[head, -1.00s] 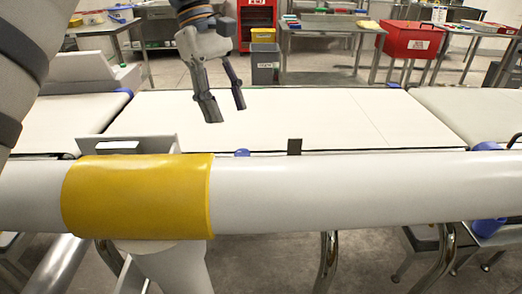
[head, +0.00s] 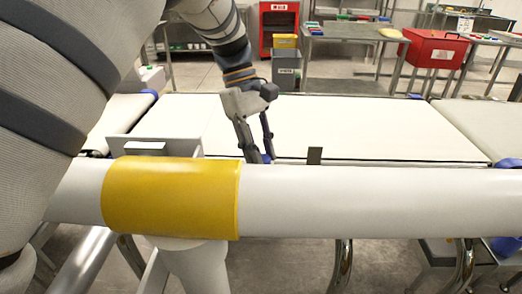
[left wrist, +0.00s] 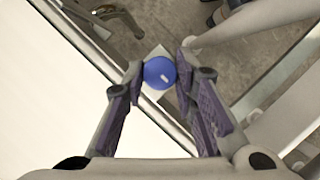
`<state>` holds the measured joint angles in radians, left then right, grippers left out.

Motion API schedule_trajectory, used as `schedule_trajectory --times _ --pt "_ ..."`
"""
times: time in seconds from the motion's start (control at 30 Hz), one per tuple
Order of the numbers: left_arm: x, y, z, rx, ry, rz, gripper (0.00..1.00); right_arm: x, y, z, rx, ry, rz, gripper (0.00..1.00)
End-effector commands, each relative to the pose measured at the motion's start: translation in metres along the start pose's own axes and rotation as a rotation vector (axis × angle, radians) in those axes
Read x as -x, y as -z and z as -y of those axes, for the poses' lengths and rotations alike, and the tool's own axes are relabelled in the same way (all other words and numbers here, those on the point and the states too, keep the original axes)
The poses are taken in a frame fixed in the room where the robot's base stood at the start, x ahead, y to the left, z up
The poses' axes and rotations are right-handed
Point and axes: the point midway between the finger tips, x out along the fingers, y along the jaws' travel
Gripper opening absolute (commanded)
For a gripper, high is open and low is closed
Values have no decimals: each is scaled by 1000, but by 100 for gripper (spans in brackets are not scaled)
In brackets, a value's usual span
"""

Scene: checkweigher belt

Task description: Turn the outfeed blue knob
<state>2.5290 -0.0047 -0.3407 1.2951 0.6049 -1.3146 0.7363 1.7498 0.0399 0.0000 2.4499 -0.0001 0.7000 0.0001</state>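A round blue knob (left wrist: 159,73) with a short white mark on its face shows in the left wrist view, at the edge of the white middle belt (left wrist: 50,100). The fingers of my left gripper (left wrist: 160,70) lie on both sides of the knob, and it fills the gap between their tips, apparently touching both. In the head view my left gripper (head: 260,159) points down at the near edge of the middle belt (head: 360,125). Only a little blue shows between its fingers there; the white bar hides the rest. My right gripper is not in view.
A thick white bar (head: 360,200) with a yellow band (head: 170,198) crosses in front of the belt. A small dark upright plate (head: 314,156) stands right of the gripper. Another blue part (head: 508,163) is at the right belt. The belt tops are clear.

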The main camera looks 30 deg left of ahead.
Motion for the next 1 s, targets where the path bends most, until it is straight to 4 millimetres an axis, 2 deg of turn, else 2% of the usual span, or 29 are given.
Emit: schedule_trajectory --times 0.37,1.0 --pt "0 0 -1 -79 32 1 0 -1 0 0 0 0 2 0" --pt "-2 0 -4 -543 227 2 0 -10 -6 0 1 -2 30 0"
